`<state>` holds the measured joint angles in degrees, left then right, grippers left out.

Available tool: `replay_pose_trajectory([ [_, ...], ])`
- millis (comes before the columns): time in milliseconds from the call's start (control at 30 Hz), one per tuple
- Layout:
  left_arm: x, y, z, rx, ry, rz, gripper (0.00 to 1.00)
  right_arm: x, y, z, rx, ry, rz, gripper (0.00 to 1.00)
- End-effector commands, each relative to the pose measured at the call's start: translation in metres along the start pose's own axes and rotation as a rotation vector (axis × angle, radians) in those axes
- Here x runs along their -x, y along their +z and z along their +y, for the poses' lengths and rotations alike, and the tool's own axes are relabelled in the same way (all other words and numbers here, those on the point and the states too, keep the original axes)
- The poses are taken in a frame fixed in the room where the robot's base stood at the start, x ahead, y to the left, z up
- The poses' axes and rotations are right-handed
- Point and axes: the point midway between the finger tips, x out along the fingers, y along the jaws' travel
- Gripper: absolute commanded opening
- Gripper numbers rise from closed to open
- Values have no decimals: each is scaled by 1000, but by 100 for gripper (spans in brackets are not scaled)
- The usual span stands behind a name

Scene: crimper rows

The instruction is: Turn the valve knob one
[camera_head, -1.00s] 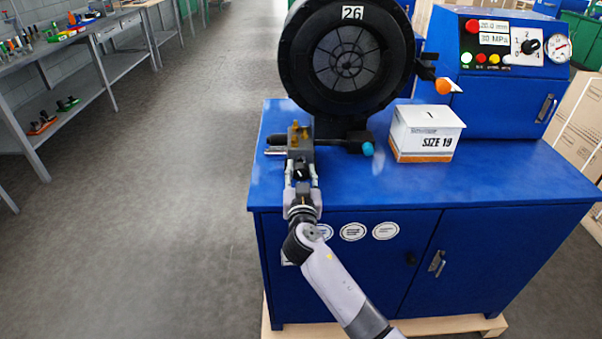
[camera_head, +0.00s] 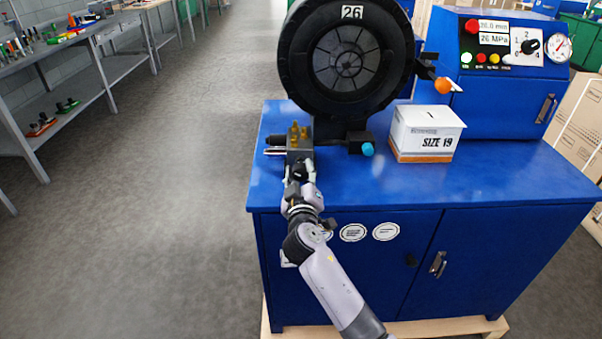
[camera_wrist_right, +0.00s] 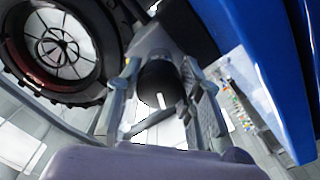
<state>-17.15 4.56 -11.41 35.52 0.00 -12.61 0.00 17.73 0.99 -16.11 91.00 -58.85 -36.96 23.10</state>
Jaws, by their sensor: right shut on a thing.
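The valve is a grey block (camera_head: 299,153) with brass fittings on top, at the left front of the blue bench. Its black valve knob (camera_wrist_right: 160,82), with a white mark, faces my right wrist camera. In the head view the knob (camera_head: 300,172) is small and partly covered by my gripper. My right gripper (camera_wrist_right: 165,88) has a finger on each side of the knob and is shut on it. In the head view my right gripper (camera_head: 301,174) appears rolled, with its fingers close together. My left gripper is not in view.
A large black crimper head (camera_head: 299,60) marked 26 stands behind the valve. A SIZE 19 box (camera_head: 425,145) is on the bench (camera_head: 500,190) to the right. A blue-tipped part (camera_head: 367,149) lies between.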

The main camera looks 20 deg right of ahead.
Motion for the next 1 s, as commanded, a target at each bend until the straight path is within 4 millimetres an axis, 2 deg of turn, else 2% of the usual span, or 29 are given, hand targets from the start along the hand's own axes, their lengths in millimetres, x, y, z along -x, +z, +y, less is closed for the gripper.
replay_pose_trajectory([
  [333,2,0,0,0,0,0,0,0,0,0,150,-1,-1,6],
  [900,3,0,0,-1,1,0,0,0,1,0,178,-1,-1,6],
  [933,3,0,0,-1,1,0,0,0,1,0,177,-1,-1,36],
  [1000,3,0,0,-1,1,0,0,0,1,0,177,-1,-1,40],
])
